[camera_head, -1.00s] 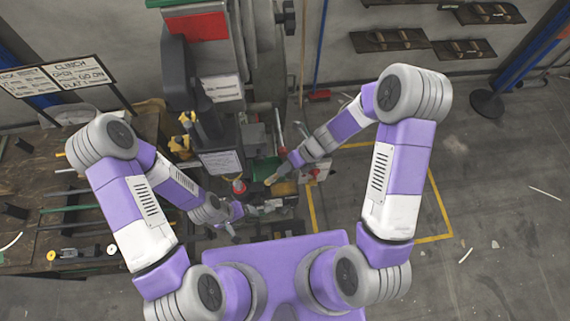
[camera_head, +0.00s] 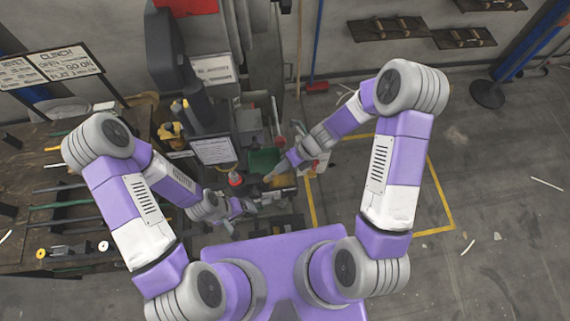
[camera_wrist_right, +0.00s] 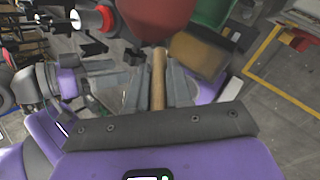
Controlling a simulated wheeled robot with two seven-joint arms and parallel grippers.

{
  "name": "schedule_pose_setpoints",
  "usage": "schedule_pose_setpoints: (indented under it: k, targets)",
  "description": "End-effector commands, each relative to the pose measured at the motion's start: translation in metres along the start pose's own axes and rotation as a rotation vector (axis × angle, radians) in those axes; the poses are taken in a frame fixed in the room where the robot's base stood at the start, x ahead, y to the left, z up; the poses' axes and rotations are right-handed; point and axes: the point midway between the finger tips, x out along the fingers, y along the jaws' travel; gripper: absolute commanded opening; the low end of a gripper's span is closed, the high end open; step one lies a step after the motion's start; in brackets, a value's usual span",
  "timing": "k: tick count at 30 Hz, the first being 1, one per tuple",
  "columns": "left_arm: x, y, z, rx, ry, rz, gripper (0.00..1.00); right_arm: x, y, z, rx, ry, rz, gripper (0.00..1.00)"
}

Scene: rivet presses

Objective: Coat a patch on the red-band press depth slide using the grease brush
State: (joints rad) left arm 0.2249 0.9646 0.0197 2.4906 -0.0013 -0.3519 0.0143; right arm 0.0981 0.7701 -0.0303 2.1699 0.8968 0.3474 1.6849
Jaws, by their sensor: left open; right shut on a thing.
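The press with the red panel (camera_head: 190,5) stands at the top middle of the head view, with grey and black columns and white label plates. I cannot pick out its depth slide for sure. My right gripper (camera_head: 270,177) is shut on a slim wooden handle (camera_wrist_right: 158,80), which appears to be the grease brush. The handle points away between the fingers in the wrist view. Its bristle end is not visible, and a large red rounded thing (camera_wrist_right: 155,15) lies beyond it. My left gripper (camera_head: 250,207) is open at the front of the press, below and left of the right one.
A green part (camera_head: 262,160) and a yellow-brown block (camera_head: 284,181) are close to my right gripper. A red-capped thing (camera_head: 235,180) stands between the arms. A cluttered workbench (camera_head: 30,205) is at left. Yellow-lined floor (camera_head: 430,180) at right is mostly clear.

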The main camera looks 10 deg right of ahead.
Motion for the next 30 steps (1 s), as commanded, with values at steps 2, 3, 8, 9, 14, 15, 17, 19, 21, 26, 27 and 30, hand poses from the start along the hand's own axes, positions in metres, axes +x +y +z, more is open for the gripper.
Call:
schedule_pose_setpoints:
  k: [2,3,8,9,14,15,17,19,21,26,27,30]
  targets:
    - [0.011,-0.004,-0.001,0.000,0.000,0.000,0.84,0.010,-0.006,-0.003,0.000,0.000,0.000,0.00]
    - [0.014,-0.005,-0.001,0.000,0.000,0.000,0.84,0.014,-0.008,-0.004,0.000,0.001,0.000,0.00]
    - [0.009,-0.003,-0.001,0.000,0.000,0.000,0.84,0.006,-0.017,-0.008,-0.001,0.001,0.001,0.00]
    - [0.008,-0.003,-0.001,0.000,0.000,0.000,0.84,0.004,-0.020,-0.009,-0.002,0.001,0.001,0.00]
    - [0.007,-0.003,-0.001,0.000,0.000,0.000,0.84,-0.003,-0.031,-0.014,-0.005,0.003,0.001,0.00]
    - [0.007,-0.003,0.000,0.000,0.000,0.000,0.84,-0.004,-0.034,-0.015,-0.006,0.003,0.001,0.00]
    - [0.007,-0.002,0.000,0.000,0.000,0.000,0.84,-0.007,-0.037,-0.017,-0.008,0.003,0.000,0.00]
    - [0.006,-0.002,0.000,0.000,0.000,0.000,0.84,-0.011,-0.042,-0.019,-0.009,0.004,0.001,0.00]
    - [0.006,-0.002,0.000,0.000,0.000,0.000,0.84,-0.014,-0.046,-0.022,-0.009,0.005,0.001,0.00]
    - [0.005,-0.002,0.000,0.000,0.000,0.000,0.84,-0.021,-0.056,-0.026,-0.011,0.006,0.003,0.00]
    - [0.005,-0.002,0.000,0.000,0.000,0.000,0.84,-0.023,-0.059,-0.027,-0.012,0.006,0.002,0.00]
    - [0.005,-0.002,0.000,0.000,0.000,0.000,0.84,-0.028,-0.065,-0.031,-0.012,0.007,0.003,0.00]
